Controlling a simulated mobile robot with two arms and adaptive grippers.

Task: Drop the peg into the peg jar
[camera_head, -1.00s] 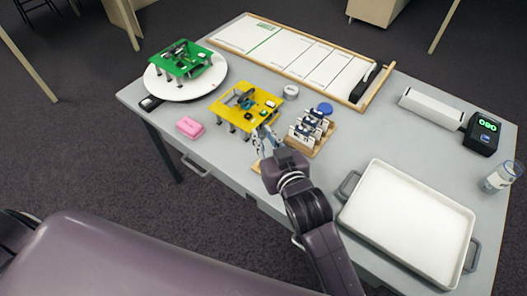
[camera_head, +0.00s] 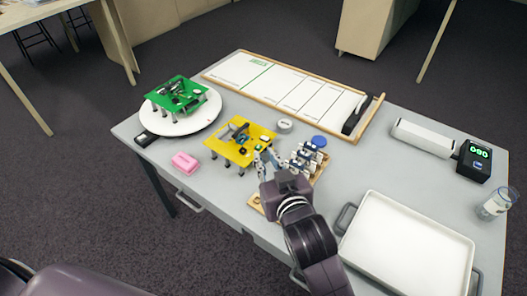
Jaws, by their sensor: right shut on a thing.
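My right gripper (camera_head: 266,160) is over the table between the yellow board (camera_head: 240,139) and the wooden rack (camera_head: 318,172). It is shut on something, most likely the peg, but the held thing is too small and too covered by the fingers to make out. A clear jar with a pale label (camera_head: 497,204), apparently the peg jar, stands at the table's right edge, well away from the gripper. Its contents cannot be made out. My left gripper is not in view.
A white tray with grey handles (camera_head: 405,245) lies between my right arm and the jar. A black device with a green display (camera_head: 474,160) stands behind the jar. A green board (camera_head: 176,94) on a white disc, a pink block (camera_head: 185,162) and a whiteboard (camera_head: 285,88) lie further left and back.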

